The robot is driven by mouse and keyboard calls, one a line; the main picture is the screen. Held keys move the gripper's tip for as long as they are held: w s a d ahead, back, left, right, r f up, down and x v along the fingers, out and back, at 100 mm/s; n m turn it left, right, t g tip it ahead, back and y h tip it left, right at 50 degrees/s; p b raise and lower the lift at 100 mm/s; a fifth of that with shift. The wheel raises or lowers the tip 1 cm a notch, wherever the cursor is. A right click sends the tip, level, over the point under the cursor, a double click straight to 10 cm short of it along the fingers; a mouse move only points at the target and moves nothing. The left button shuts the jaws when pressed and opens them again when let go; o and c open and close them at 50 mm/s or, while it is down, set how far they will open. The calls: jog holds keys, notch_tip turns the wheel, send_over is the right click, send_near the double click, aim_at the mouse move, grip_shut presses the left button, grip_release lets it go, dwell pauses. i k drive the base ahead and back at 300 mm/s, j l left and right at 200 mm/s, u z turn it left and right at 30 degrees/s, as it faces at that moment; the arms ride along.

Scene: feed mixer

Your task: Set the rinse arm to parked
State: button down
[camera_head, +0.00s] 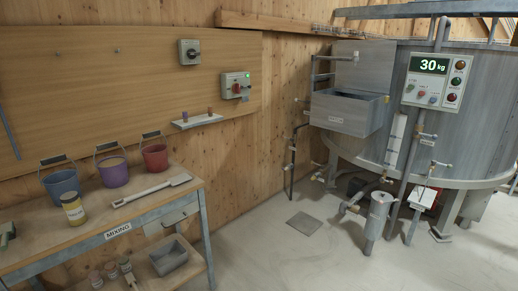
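I cannot tell for sure which part is the rinse arm. A dark upright pipe (291,160) with a bend at its top stands by the wall, left of the grey hopper (345,112). Small taps with pale handles (319,174) sit low beside the large grey mixer tank (480,120). More small valves sit on the pipes at the tank's front, by a grey canister (377,215). No parked mark can be read at this size. My gripper is not in view.
A mixing bench (150,215) at left holds several buckets, a yellow jar (73,208) and a long pale tool (152,190). A control box (434,80) reads 30 kg. Switch boxes (235,85) are on the wall. The floor around the drain cover (304,224) is clear.

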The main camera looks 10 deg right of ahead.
aim_at(315, 57)
jog(key=i+l, duration=0.35)
jog(key=l, duration=0.15)
jog(key=i+l, duration=0.35)
jog(key=l, duration=0.2)
jog(key=i+l, duration=0.35)
jog(key=l, duration=0.15)
jog(key=i+l, duration=0.35)
jog(key=l, duration=0.15)
jog(key=i+l, duration=0.35)
jog(key=l, duration=0.2)
jog(key=i+l, duration=0.3)
jog(key=l, duration=0.2)
jog(key=i+l, duration=0.35)
jog(key=l, duration=0.15)
jog(key=i+l, duration=0.35)
jog(key=l, duration=0.2)
jog(key=j+u, duration=0.05)
